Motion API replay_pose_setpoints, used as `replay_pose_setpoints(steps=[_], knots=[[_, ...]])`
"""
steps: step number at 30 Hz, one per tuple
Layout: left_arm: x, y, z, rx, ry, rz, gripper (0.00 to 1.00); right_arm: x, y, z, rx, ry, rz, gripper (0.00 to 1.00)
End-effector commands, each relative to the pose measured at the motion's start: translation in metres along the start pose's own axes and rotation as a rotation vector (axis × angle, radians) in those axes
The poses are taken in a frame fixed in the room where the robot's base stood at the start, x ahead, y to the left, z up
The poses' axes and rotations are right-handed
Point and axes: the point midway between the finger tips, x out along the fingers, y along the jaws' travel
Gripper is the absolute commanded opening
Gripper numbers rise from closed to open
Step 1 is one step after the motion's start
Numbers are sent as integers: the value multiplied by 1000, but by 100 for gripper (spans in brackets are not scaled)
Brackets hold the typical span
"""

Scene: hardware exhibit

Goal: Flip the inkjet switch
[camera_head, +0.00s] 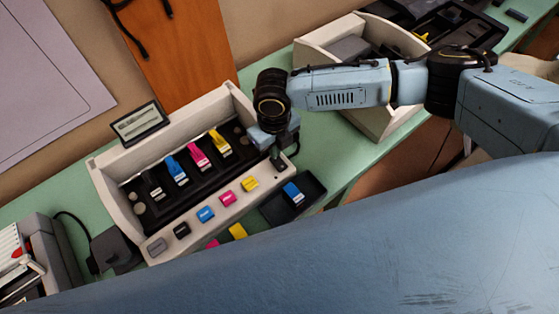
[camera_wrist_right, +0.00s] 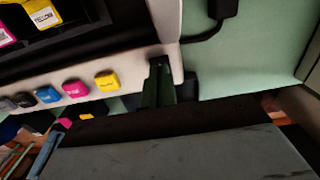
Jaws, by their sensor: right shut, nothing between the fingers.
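The inkjet exhibit (camera_head: 110,190) is a cream open housing with black, blue, magenta and yellow cartridges in a dark carriage. Coloured square buttons line its front ledge; the yellow button (camera_head: 250,184) is nearest my right gripper. My right gripper (camera_head: 279,163) is shut and empty, pointing down at the right end of that ledge. In the right wrist view its fingertips (camera_wrist_right: 160,68) are against or just over the ledge corner, right of the yellow button (camera_wrist_right: 107,81). I cannot make out a switch; the gripper may cover it. My left gripper is not in view.
A cream bin (camera_head: 375,122) stands behind my right forearm. A small sign (camera_head: 140,123) rises at the back. A black cable runs beside the housing's right end. Green tabletop (camera_head: 335,160) shows between.

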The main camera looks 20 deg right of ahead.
Motion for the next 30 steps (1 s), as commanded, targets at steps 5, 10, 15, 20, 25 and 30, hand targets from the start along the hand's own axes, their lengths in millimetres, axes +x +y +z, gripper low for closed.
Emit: replay_pose_setpoints(steps=[5, 10, 15, 20, 25, 30], knots=[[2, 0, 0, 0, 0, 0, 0, 3, 0, 0, 0, 0, 0, 0], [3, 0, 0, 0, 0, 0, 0, 6, 0, 0, 0, 1, 0, 0], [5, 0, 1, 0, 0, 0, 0, 8, 0, 0, 0, 1, 0, 0], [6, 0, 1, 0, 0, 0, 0, 11, 0, 0, 0, 1, 0, 0], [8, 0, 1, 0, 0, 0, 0, 13, 0, 0, 0, 1, 0, 0], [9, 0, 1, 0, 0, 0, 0, 16, 0, 0, 0, 1, 0, 0]])
